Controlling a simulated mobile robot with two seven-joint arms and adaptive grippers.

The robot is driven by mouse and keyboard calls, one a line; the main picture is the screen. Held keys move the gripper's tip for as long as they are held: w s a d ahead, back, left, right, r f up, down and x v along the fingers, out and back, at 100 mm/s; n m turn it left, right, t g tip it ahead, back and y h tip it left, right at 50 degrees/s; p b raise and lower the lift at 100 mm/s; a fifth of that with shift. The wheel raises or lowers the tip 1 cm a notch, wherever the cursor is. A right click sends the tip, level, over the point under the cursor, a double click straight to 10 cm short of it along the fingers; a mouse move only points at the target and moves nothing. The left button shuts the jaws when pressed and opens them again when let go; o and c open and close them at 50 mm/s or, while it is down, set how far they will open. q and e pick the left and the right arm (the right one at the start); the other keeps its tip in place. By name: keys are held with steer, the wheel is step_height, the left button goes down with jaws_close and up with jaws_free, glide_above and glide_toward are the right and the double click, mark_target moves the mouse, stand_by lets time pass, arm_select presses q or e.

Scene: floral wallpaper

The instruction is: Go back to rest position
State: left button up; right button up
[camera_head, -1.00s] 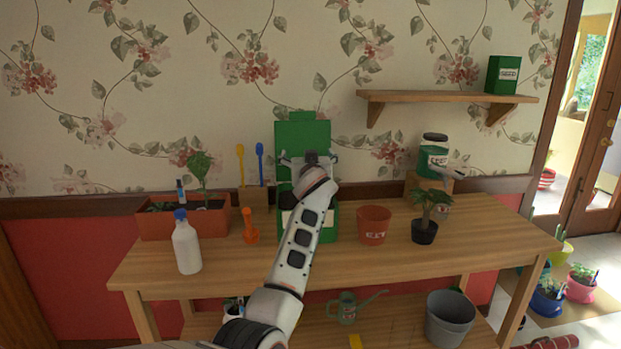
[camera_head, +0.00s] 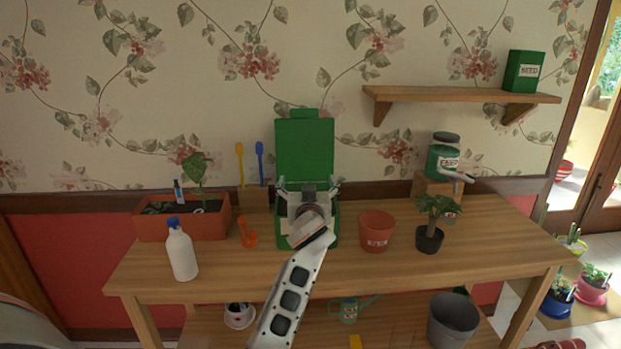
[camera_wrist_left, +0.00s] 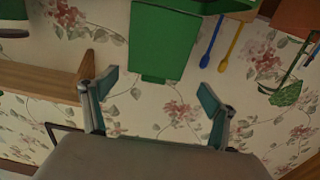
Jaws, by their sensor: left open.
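My left gripper (camera_head: 308,186) is in front of the green box with its raised lid (camera_head: 304,150) on the workbench. Its fingers are spread apart with nothing between them. In the left wrist view the open fingers (camera_wrist_left: 157,95) show against the wallpaper, and the green lid (camera_wrist_left: 163,45) appears beyond them at the top. The gripper and forearm hide part of the green box's body (camera_head: 331,222). My right gripper is not in view.
On the workbench (camera_head: 350,272) stand a white bottle (camera_head: 181,252), an orange planter (camera_head: 182,222), a terracotta pot (camera_head: 377,231), a small potted plant (camera_head: 430,239) and a seed dispenser (camera_head: 443,160). A wall shelf (camera_head: 460,95) holds a green seed box (camera_head: 524,71).

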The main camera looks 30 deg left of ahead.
arm_select(q)
steer(key=shift+s, duration=0.1)
stand_by(0.4)
